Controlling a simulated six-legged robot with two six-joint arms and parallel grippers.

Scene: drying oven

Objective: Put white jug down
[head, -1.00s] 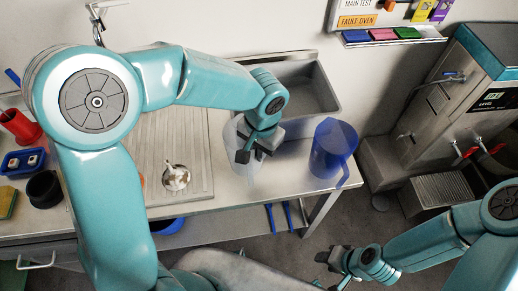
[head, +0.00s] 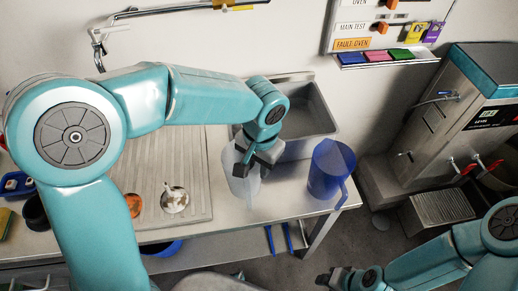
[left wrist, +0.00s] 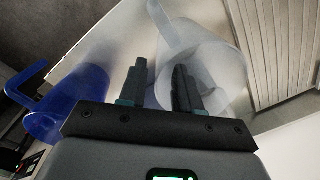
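The translucent white jug (head: 238,178) is upright at the counter's front, left of the blue jug (head: 327,172). My left gripper (head: 249,156) is at its upper right side. In the left wrist view, the white jug (left wrist: 215,70) lies beyond and right of the fingers (left wrist: 161,82). The fingers stand a little apart, with a pale part of the jug, apparently its handle, between them. Whether the jug's base touches the counter is hard to tell. My right gripper (head: 326,278) is low, near the bottom edge, away from the jugs; its fingers are too small to read.
The sink (head: 310,112) lies behind the jugs. A ribbed draining board (head: 160,165) with a small metal bowl (head: 174,200) is on the left. The counter (head: 285,195) is bare between the jugs. A steel machine (head: 435,125) stands at the right.

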